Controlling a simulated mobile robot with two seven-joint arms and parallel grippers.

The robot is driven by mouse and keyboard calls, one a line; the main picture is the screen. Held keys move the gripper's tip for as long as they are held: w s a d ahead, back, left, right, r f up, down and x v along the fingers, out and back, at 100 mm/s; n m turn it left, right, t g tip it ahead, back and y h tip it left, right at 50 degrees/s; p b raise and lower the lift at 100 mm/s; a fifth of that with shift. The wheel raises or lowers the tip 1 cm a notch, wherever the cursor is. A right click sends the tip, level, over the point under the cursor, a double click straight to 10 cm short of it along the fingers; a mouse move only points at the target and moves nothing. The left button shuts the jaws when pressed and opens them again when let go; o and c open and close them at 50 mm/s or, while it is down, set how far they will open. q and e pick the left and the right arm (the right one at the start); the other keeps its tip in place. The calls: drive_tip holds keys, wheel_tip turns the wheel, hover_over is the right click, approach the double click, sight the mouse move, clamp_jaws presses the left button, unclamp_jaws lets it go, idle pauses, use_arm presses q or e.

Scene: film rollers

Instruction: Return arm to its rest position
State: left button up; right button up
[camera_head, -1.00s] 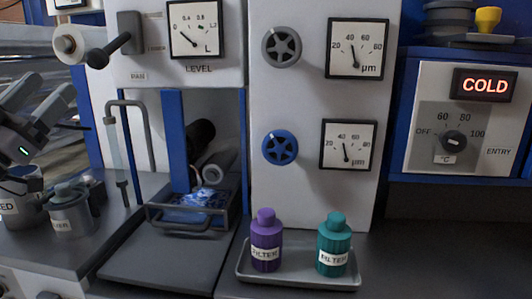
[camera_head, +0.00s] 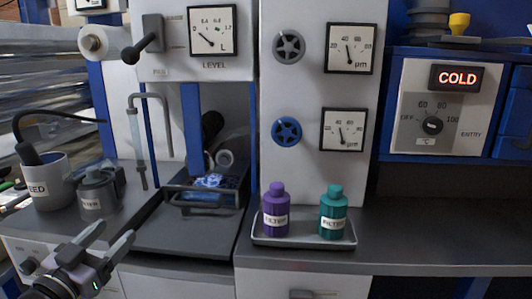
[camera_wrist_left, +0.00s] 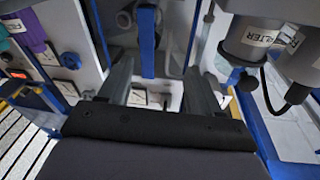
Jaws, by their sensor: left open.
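In the left wrist view the open fingers (camera_wrist_left: 157,80) point toward the machine front. My right gripper is not in view. The purple filter bottle (camera_head: 275,212) and the teal filter bottle (camera_head: 333,214) stand upright on a grey tray (camera_head: 302,242), away from my left gripper.
A light grey pot (camera_head: 47,185) and a dark grey lidded canister (camera_head: 100,195) stand on the worktop behind my left gripper. A glowing blue tray (camera_head: 207,190) sits in the machine recess. The worktop (camera_head: 430,240) at right is clear.

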use_arm(q)
drive_tip(key=s+d+f+n+g, duration=0.1)
drive_tip(key=s+d+f+g, duration=0.25)
drive_tip(key=s+f, duration=0.5)
drive_tip(key=s+d+f+g+y, duration=0.15)
drive_tip(key=s+d+f, duration=0.4)
drive_tip(key=f, duration=0.55)
drive_tip(key=s+d+f+n+g, duration=0.1)
drive_tip(key=s+d+f+g, duration=0.25)
drive_tip(key=s+f, duration=0.5)
wheel_tip(320, 180, up, 12)
drive_tip(key=a+p, duration=0.1)
drive_tip(key=p, duration=1.5)
drive_tip(key=shift+a, duration=0.35)
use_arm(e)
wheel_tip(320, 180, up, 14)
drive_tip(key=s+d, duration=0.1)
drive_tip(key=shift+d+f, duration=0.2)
use_arm(q)
drive_tip(key=shift+f, duration=0.1)
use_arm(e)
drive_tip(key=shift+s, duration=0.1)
